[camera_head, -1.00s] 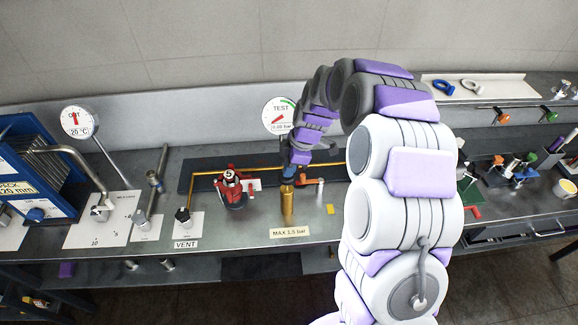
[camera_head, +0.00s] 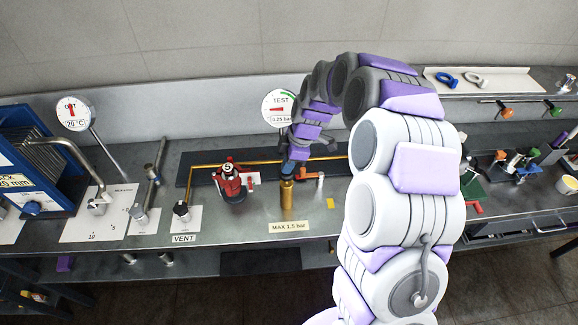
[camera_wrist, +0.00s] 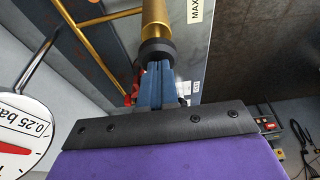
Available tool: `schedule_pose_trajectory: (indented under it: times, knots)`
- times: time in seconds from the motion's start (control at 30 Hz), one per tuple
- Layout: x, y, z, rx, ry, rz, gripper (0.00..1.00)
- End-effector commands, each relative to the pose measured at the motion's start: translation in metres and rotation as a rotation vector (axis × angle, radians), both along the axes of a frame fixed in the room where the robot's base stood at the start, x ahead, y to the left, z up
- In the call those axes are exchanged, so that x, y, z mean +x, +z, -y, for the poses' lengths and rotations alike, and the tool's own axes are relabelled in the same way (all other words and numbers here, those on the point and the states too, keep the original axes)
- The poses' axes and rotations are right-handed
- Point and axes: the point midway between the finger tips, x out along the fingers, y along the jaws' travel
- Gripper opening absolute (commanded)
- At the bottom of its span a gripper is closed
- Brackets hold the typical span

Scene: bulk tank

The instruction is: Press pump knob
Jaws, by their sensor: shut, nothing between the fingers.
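The pump is an upright brass cylinder (camera_head: 287,203) on the bench, behind the MAX 1.5 bar label (camera_head: 289,227). In the wrist view the brass body (camera_wrist: 155,18) ends in a dark round knob (camera_wrist: 155,51). My gripper (camera_head: 288,169) is directly above the pump. In the wrist view its blue fingers (camera_wrist: 158,66) are together, with their tips at the knob face and seemingly touching it. The TEST gauge (camera_head: 280,107) reads 0.25 bar; its display also shows in the wrist view (camera_wrist: 27,127).
A red device (camera_head: 231,184) stands left of the pump, and the VENT valve (camera_head: 181,212) is farther left. A brass pipe (camera_head: 215,165) runs behind them. Several small tools lie on the right of the bench. The bench front by the label is clear.

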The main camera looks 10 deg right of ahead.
Motion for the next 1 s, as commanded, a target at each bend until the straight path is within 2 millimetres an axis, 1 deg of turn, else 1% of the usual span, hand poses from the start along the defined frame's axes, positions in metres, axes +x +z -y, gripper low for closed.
schedule_pose_trajectory:
  times: [0.03, 0.07, 0.2, 0.3, 0.5, 0.6, 0.7, 1.0]
  knots:
    - [-0.001, 0.013, -0.003, 0.002, 0.000, 0.008, 0.00]
    - [-0.002, 0.020, -0.005, 0.003, -0.002, 0.011, 0.00]
    - [0.000, 0.053, 0.004, 0.004, -0.006, 0.018, 0.00]
    - [0.000, 0.074, 0.008, 0.002, -0.007, 0.019, 0.00]
    - [0.001, 0.104, 0.015, -0.001, -0.006, 0.019, 0.00]
    - [0.000, 0.112, 0.019, -0.001, -0.005, 0.016, 0.00]
    - [-0.001, 0.116, 0.022, 0.001, -0.005, 0.014, 0.00]
    - [0.000, 0.117, 0.024, 0.003, -0.006, 0.015, 0.00]
